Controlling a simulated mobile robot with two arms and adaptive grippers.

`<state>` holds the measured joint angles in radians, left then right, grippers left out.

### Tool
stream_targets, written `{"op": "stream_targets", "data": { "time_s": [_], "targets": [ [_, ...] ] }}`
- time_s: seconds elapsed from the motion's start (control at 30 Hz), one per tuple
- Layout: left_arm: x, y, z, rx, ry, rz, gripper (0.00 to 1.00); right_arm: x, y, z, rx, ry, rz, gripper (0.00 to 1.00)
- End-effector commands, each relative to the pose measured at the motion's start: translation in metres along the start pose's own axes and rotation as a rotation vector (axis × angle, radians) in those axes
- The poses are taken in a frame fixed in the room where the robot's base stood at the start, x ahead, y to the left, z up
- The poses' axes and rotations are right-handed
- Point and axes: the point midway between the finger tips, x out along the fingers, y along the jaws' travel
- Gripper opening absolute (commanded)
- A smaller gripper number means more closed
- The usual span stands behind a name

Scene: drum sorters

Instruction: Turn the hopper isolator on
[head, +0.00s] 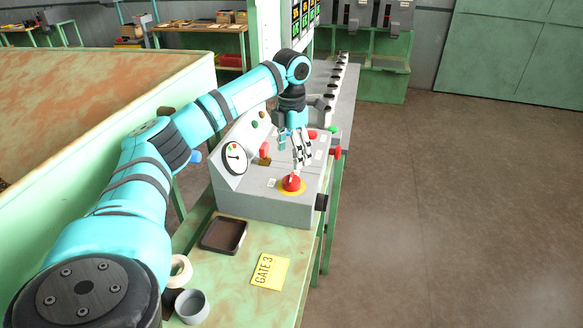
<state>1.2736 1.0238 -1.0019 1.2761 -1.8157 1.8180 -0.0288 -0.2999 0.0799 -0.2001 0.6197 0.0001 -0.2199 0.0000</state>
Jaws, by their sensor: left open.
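A grey control console (238,202) stands on the green bench. A red rotary-looking knob on a yellow round plate (291,184) sits on its near sloping top; it may be the hopper isolator, but no label is legible. Another red handle (264,150) stands by the dial, and a red knob (337,152) is on the right side. My left gripper (302,160) is open and points down over the console, just behind the red and yellow knob. I cannot tell whether it touches anything. It hides part of the console top. My right gripper is not in view.
A black tray (223,235), a yellow GATE 3 card (269,271), a grey cup (192,306) and a tape roll (181,270) lie on the bench. Open floor (440,210) is on the right.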

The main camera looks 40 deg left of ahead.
Motion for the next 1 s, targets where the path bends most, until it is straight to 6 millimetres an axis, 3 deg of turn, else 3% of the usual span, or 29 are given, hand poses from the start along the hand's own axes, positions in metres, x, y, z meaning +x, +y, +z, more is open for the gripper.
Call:
{"op": "stream_targets", "data": {
  "time_s": [0.1, 0.3, 1.0],
  "targets": [
    [-0.019, 0.0, 0.001, 0.0, -0.003, 0.0, 0.71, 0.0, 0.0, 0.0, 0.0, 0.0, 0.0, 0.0],
    [-0.033, 0.0, 0.0, 0.0, 0.0, 0.0, 0.71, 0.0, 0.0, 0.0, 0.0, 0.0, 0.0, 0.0],
    [-0.034, 0.0, 0.0, 0.001, 0.001, -0.001, 0.71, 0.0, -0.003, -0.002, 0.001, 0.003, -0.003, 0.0]
  ]
}}
